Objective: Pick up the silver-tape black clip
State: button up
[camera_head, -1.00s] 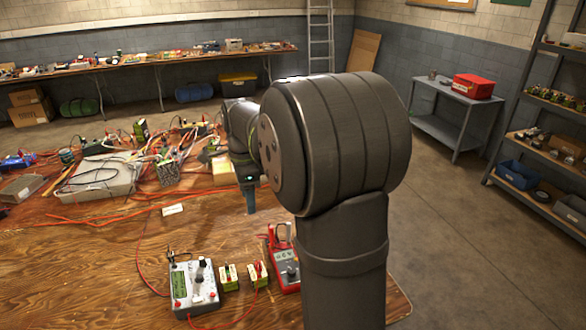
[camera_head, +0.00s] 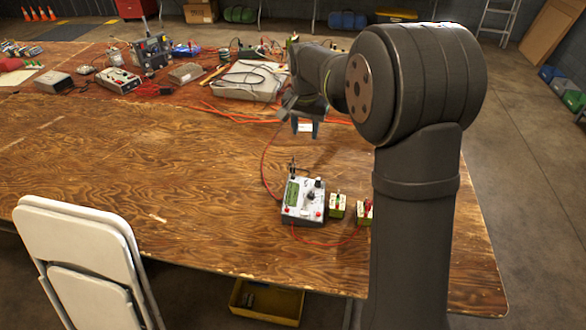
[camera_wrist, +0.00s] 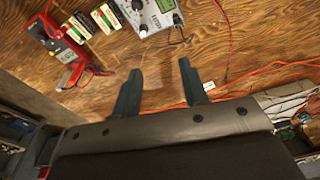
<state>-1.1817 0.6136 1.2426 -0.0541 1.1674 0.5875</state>
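I cannot make out silver tape on any clip. A small dark clip (camera_head: 292,168) stands at the top left corner of a grey meter (camera_head: 303,200) on the wooden table. My gripper (camera_head: 304,127), with two blue fingers, hangs above the table behind the meter. In the wrist view it (camera_wrist: 159,74) is open and empty, with bare wood between its fingers.
Small green-and-white blocks (camera_head: 337,205) stand right of the meter. A red clamp meter (camera_wrist: 62,42) lies at the left in the wrist view. Orange cables (camera_head: 235,116) and a grey box (camera_head: 247,80) lie farther back. The table's left part is mostly clear; a white chair (camera_head: 82,255) stands in front.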

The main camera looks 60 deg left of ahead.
jog(key=s+a+n, duration=0.2)
send_near(293, 164)
jog(key=shift+n, duration=0.3)
notch_tip(293, 164, down, 6)
jog(key=shift+d+r, duration=0.1)
jog(key=shift+r, duration=0.1)
jog(key=f, duration=0.3)
jog(key=a+f, duration=0.1)
jog(key=f, duration=0.1)
jog(key=shift+w, duration=0.4)
jog(key=c, duration=0.9)
